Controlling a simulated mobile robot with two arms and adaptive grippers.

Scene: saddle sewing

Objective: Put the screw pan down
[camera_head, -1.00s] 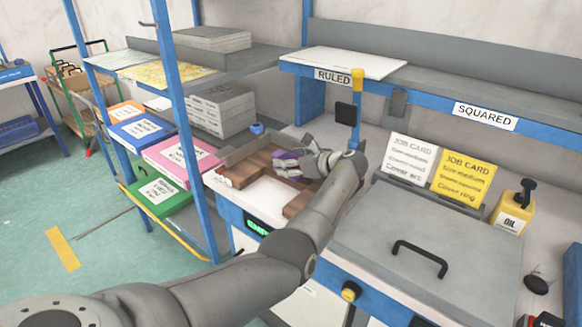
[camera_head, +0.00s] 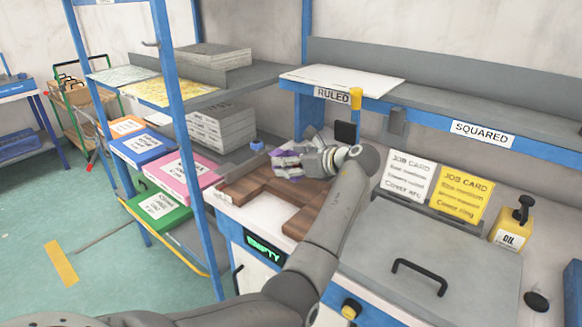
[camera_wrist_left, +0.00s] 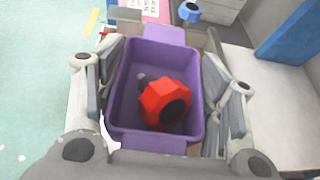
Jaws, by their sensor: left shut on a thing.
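The screw pan is a purple open tray (camera_wrist_left: 150,62) with end tabs. A red many-sided screw head or knob (camera_wrist_left: 166,103) with a dark face lies in it. My left gripper (camera_head: 292,162) is shut on the pan, its fingers along both sides in the left wrist view (camera_wrist_left: 158,90). In the head view only a bit of purple (camera_head: 283,153) shows between the fingers, at the back of a brown wooden board (camera_head: 262,184) on the bench. Whether the pan touches the surface below cannot be told. My right gripper is not in view.
A lit EMPTY sign (camera_head: 264,247) is on the bench front. A blue ring-shaped item (camera_head: 257,145) sits behind the board. Boxes and books (camera_head: 222,127) fill the rack at left. A grey lid with a handle (camera_head: 420,275), job cards (camera_head: 409,173) and an oil can (camera_head: 513,224) stand right.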

